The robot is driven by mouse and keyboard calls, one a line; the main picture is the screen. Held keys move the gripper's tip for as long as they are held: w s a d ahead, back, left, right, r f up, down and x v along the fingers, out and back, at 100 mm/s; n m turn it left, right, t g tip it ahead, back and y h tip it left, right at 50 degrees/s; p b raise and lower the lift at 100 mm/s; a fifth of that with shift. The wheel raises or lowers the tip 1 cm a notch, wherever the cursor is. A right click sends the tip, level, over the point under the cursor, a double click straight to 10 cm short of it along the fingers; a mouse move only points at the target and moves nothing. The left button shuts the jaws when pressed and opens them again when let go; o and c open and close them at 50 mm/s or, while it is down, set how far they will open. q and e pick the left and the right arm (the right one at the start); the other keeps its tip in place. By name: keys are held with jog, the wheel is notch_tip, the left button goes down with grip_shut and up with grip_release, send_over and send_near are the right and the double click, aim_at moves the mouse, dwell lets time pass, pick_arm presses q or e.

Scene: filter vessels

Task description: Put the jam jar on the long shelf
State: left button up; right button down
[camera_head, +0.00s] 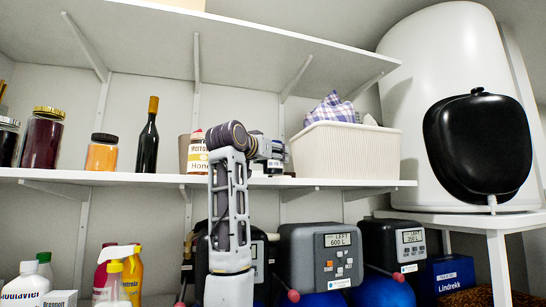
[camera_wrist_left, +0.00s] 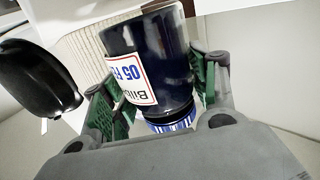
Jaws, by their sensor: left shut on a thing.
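The jam jar is a dark blue jar (camera_wrist_left: 155,50) with a white label reading "Bilb…" and a blue-and-white lid. In the left wrist view it sits between the two green-padded fingers of my left gripper (camera_wrist_left: 155,85), which is shut on it. In the head view my left gripper (camera_head: 268,150) is at the long shelf (camera_head: 130,180), just left of the white basket, with the jar (camera_head: 274,167) mostly hidden by it, close to the shelf surface. I cannot tell whether the jar's base touches the shelf. My right gripper is not in view.
A honey jar (camera_head: 197,158) stands close left of my gripper, partly behind my arm. The ribbed white basket (camera_head: 345,152) is close right. Farther left are a dark bottle (camera_head: 148,143), an orange jar (camera_head: 101,154) and a dark red jar (camera_head: 42,140). An upper shelf (camera_head: 230,45) hangs above.

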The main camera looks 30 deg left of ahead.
pick_arm(q)
jog(key=shift+f, duration=0.15)
jog(key=o, duration=1.4)
jog(key=shift+c, duration=0.2)
jog(key=shift+a, duration=0.1)
jog(key=shift+w+a+r+p, duration=0.1)
jog(key=shift+w+r+p, duration=0.1)
jog(key=shift+r+p, duration=0.4)
jog(key=shift+s+f, duration=0.1)
jog(key=shift+s, duration=0.15)
jog(key=s+d+b, duration=0.1)
jog(key=s+b, duration=0.3)
jog(key=s, duration=0.7)
jog(key=shift+s+b, duration=0.3)
jog(key=shift+b, duration=0.1)
